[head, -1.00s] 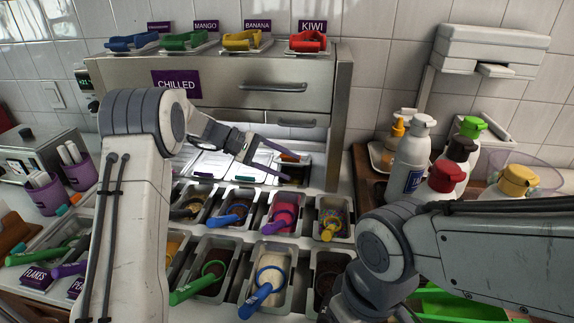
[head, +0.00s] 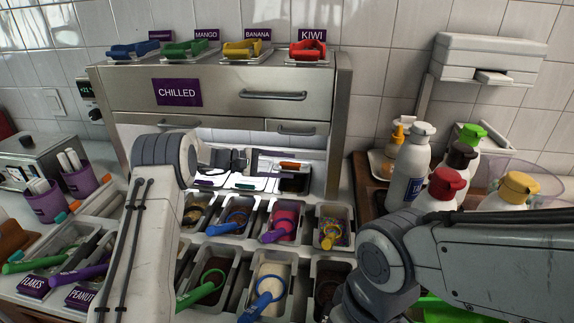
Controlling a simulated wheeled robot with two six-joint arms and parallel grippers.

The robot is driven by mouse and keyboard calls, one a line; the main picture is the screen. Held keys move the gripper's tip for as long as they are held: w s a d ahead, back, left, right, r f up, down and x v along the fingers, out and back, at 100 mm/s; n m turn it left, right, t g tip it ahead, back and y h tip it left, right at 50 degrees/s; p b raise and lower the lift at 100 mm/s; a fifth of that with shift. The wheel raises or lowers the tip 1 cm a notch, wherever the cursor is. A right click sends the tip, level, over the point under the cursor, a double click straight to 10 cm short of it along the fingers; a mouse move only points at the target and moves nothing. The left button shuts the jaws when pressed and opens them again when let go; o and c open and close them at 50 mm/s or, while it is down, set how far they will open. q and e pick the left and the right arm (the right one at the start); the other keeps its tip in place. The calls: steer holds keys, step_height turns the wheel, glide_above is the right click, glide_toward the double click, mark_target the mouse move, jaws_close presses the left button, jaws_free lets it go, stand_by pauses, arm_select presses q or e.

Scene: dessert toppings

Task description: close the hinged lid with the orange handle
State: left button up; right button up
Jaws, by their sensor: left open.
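The orange handle (head: 291,165) shows inside the chilled unit's lower opening, at its right end. It sits toward the back, above a bin with dark contents (head: 295,184); its lid appears raised, and most of the lid is hard to make out. My left gripper (head: 305,159) reaches in from the left, open, with its fingers pointing right, close to the orange handle. I cannot tell whether they touch. My right arm crosses the lower right, but its gripper does not show.
Lids with purple (head: 205,183) and teal (head: 247,186) handles lie left of the dark bin. The chilled unit's drawer fronts (head: 220,95) hang close above my left gripper. Topping tubs with coloured scoops (head: 268,300) fill the counter in front. Bottles (head: 410,165) stand at right.

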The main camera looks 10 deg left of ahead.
arm_select(q)
steer(key=shift+w+d+f, duration=0.1)
steer(key=shift+d, duration=0.35)
jaws_close()
stand_by(1.1)
